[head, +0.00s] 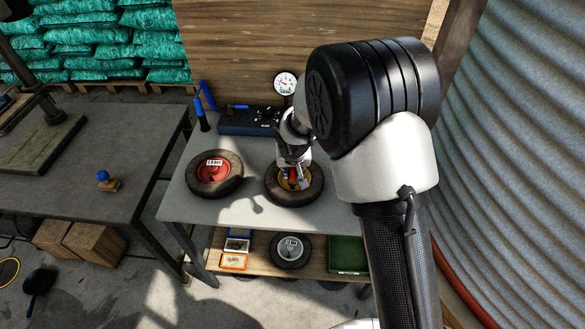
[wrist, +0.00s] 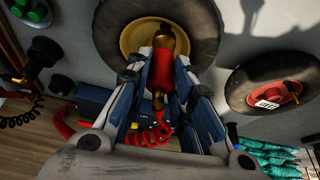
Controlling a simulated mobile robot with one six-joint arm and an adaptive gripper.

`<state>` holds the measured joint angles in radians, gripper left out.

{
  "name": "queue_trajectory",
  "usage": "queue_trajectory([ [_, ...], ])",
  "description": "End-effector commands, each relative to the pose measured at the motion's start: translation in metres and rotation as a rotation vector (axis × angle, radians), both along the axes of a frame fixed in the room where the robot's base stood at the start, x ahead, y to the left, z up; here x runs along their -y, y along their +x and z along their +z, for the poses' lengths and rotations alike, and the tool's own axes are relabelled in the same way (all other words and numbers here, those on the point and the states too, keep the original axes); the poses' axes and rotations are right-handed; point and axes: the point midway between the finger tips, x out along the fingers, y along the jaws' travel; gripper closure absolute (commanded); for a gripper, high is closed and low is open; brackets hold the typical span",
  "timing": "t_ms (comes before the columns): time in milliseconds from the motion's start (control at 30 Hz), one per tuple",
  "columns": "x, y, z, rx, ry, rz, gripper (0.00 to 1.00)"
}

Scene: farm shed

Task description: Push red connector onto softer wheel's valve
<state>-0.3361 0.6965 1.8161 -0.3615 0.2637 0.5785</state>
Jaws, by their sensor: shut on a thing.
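My gripper (head: 294,175) is over the yellow-hubbed wheel (head: 318,190), which lies flat on the grey bench. In the wrist view my gripper (wrist: 160,72) is shut on the red connector (wrist: 161,70), with one finger on each side. Neither wheel looks plainly softer.
A dial gauge (head: 285,82) stands behind the wheels. A dark blue case (head: 236,124) lies at the bench's back. A red coiled hose (wrist: 150,136) hangs by my gripper. A grey-hubbed wheel (head: 290,249) lies on the lower shelf. The bench front (head: 250,214) is clear.

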Motion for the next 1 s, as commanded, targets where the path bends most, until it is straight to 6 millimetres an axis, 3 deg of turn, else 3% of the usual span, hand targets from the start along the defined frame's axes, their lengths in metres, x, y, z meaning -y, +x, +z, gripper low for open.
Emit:
queue_trajectory([
  [367,-0.0001,0.0003,-0.0001,0.001,0.0,0.0,1.0],
  [400,-0.0001,0.0003,-0.0001,0.001,0.0,0.0,0.77],
  [733,0.0,0.0002,-0.0003,0.001,0.0,0.001,0.55],
  [1000,0.0001,-0.0001,-0.0007,0.0,0.0,0.001,0.53],
])
